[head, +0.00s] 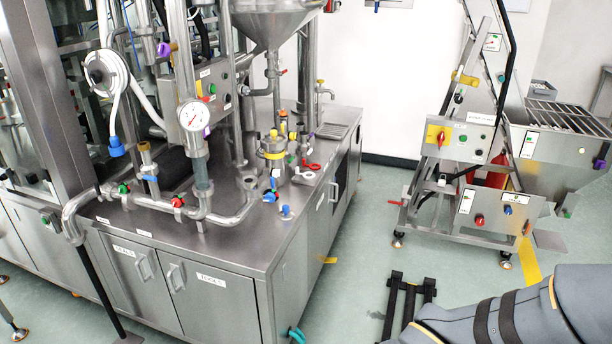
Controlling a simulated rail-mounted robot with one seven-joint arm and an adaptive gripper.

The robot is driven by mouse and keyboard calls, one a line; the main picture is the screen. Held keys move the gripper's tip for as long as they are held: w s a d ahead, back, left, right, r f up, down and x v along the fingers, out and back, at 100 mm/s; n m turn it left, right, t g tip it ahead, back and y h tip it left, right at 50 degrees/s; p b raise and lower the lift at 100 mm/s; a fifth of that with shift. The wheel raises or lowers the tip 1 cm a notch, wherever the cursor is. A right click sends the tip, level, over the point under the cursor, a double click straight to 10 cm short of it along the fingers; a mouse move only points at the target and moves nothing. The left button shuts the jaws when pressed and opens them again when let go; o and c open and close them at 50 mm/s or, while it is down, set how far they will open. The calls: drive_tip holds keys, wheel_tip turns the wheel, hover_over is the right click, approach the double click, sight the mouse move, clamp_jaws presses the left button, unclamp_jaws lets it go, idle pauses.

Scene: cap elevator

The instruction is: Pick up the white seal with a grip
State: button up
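A small pale, whitish piece (303,176) lies on the steel counter (252,238), near its right edge beside a red-handled fitting. It may be the white seal, but it is too small to tell. Part of my arm (530,312), in a grey sleeve with black straps, crosses the bottom right corner. My gripper is not visible, so neither its opening nor anything in it shows.
Pipes, valves, a gauge (191,115) and a steel funnel (272,18) crowd the counter. Cabinet doors (196,292) face the front. A wheeled elevator machine (462,150) stands at right. A black frame (408,300) is on the floor, with open floor between counter and machine.

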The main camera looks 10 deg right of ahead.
drive_tip(key=shift+c, duration=1.2)
drive_tip(key=c, duration=1.4)
drive_tip(key=shift+c, duration=0.2)
